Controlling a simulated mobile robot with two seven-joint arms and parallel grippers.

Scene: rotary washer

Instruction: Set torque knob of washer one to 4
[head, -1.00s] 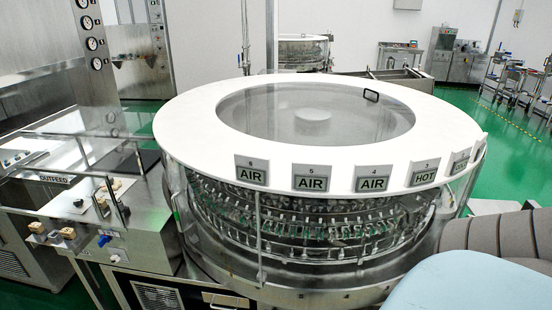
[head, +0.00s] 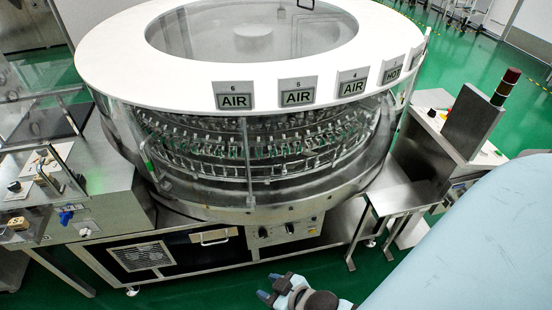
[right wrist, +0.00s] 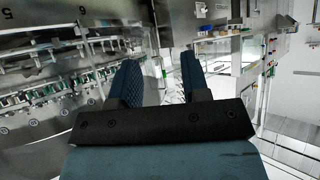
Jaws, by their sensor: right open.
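The rotary washer (head: 290,206) is a round steel and glass machine with a white ring top (head: 110,62). A small control panel (head: 285,233) with a few knobs sits low on its front; its markings are too small to read, so I cannot tell which knob is the torque knob or how it is set. My right gripper (head: 268,288) is in front of and below the panel, apart from it. In the right wrist view its two blue fingers (right wrist: 160,68) are open and empty, with the washer's glass side at the left. My left gripper is not in view.
A steel side unit with controls (head: 55,200) stands at the left. A small metal stand (head: 398,198) and a unit with a signal light (head: 508,82) stand at the right. A vented cabinet (head: 143,256) is below the washer. Green floor (head: 215,290) is open in front.

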